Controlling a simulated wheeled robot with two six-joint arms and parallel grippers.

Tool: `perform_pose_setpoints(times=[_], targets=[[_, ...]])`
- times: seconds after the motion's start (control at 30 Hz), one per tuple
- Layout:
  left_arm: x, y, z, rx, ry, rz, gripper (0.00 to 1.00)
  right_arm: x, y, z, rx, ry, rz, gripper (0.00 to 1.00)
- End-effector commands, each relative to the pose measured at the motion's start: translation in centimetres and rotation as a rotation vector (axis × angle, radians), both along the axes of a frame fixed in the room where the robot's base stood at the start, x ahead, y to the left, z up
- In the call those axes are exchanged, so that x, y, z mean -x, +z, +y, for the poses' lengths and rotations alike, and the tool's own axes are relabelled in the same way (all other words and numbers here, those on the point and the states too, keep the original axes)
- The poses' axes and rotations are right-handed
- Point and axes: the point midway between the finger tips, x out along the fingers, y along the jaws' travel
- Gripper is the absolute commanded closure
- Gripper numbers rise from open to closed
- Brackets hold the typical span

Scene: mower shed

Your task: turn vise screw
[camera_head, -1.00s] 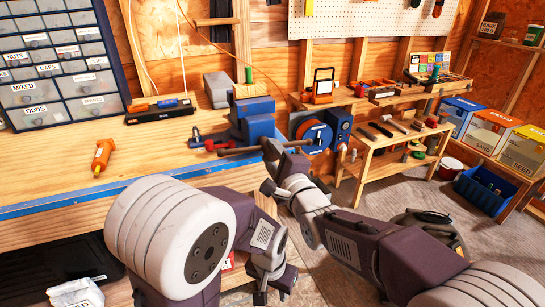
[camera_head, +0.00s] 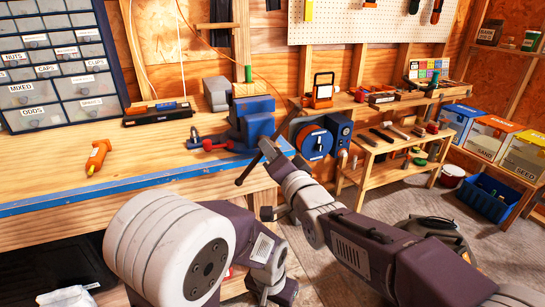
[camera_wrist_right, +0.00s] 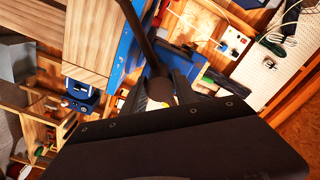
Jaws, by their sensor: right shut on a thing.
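The blue vise (camera_head: 254,120) stands at the bench's right end in the head view. Its dark screw handle (camera_head: 247,172) is a long bar, tilted, with its lower end down to the left in front of the bench edge. My right gripper (camera_head: 268,150) is shut on the handle and hides part of it. In the right wrist view the handle (camera_wrist_right: 138,25) runs from the top edge down to between the fingers of my right gripper (camera_wrist_right: 160,88). My left gripper (camera_head: 277,288) is low at the bottom of the head view, apart from the vise; its fingers are unclear.
A low tool shelf (camera_head: 395,150) and bins (camera_head: 490,135) stand at right.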

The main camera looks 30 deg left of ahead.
Motion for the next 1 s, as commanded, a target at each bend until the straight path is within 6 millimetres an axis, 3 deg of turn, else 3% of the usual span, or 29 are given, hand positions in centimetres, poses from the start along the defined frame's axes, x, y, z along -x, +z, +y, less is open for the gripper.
perform_pose_setpoints(times=[1.0], targets=[[0.0,-3.3,0.0,0.0,0.0,0.0,0.63,-0.3,-0.2,-0.2,0.624,-0.005,-0.735,1.0]])
